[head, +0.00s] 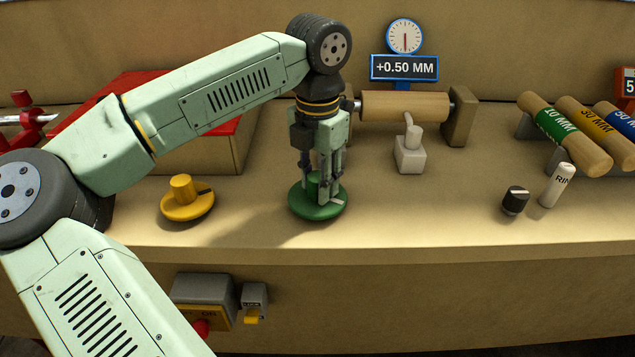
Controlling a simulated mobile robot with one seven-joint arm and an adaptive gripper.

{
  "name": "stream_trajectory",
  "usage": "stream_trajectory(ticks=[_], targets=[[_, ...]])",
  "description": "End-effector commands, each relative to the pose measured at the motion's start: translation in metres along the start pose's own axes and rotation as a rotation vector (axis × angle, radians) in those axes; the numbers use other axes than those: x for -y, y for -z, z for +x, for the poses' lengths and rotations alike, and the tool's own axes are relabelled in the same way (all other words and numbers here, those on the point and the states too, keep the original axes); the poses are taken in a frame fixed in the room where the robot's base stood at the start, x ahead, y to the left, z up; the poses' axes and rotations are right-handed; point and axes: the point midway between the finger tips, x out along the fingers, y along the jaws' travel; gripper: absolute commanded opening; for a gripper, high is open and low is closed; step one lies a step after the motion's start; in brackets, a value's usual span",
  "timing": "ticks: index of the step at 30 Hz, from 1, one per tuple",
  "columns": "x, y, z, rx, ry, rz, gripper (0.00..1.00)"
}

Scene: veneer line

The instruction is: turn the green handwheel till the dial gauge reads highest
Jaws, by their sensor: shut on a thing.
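The green handwheel (306,208) is a round disc with a raised hub on the bench, with a pale pointer mark at its lower right. My gripper (321,197) points straight down over it, shut on its hub, and hides much of the hub. The dial gauge (404,36) has a white face and blue rim and stands behind, to the right. Its needle is close to vertical, but the scale marks are too small to read. The blue display (404,68) under it reads +0.50 MM.
A wooden roller (405,107) lies below the gauge, behind a small grey post (410,155). A yellow handwheel (187,200) sits left of my gripper. A black knob (515,200), a white cylinder (557,185) and labelled rollers (565,140) are right. The front bench between is clear.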

Motion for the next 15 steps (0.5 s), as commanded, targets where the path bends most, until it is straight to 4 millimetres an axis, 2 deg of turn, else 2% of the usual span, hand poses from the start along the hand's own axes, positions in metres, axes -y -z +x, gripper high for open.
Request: stream_trajectory(ticks=[15], targets=[[0.0002, -0.0002, -0.0004, 0.001, 0.0, 0.046, 0.03]])
